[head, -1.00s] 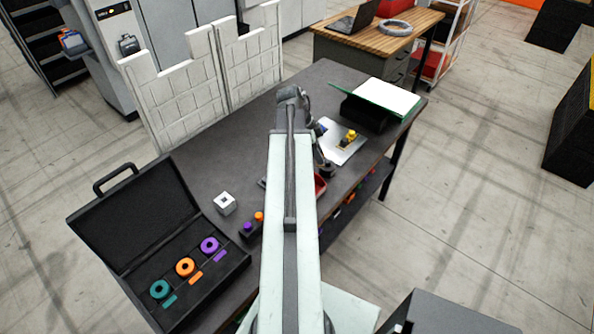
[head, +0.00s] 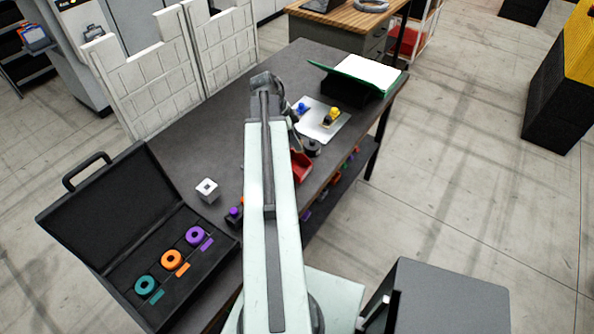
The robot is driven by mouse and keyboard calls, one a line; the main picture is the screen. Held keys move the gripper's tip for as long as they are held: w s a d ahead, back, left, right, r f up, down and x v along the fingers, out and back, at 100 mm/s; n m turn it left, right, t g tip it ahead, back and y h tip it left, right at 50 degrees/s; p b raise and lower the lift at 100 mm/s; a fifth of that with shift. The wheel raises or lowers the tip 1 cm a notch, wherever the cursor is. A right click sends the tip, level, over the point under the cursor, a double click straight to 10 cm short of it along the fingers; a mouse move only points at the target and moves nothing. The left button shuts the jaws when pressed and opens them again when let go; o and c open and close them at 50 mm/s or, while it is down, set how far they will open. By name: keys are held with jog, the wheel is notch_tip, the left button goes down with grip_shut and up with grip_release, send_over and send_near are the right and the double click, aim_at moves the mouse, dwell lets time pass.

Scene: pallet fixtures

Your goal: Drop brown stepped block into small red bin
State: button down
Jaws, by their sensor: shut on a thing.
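The small red bin (head: 303,168) is on the dark workbench, just right of my arm, which covers its left part. I cannot see into the bin clearly. The brown stepped block does not show in the head view. My gripper does not show either; the arm reaches over the bench and hides what lies below and behind it.
A black round object (head: 311,147) stands just beyond the bin. Past it a pale sheet (head: 322,131) bears a yellow item (head: 333,114) and a blue item (head: 302,108). A white cube (head: 207,190) and an open black case (head: 131,306) are left.

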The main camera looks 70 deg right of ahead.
jog(key=c, duration=1.1)
grip_release()
jog(key=shift+c, duration=0.2)
jog(key=shift+r, duration=0.15)
jog(key=p+v, duration=0.7)
jog(key=shift+w+r, duration=0.2)
jog(key=shift+r, duration=0.05)
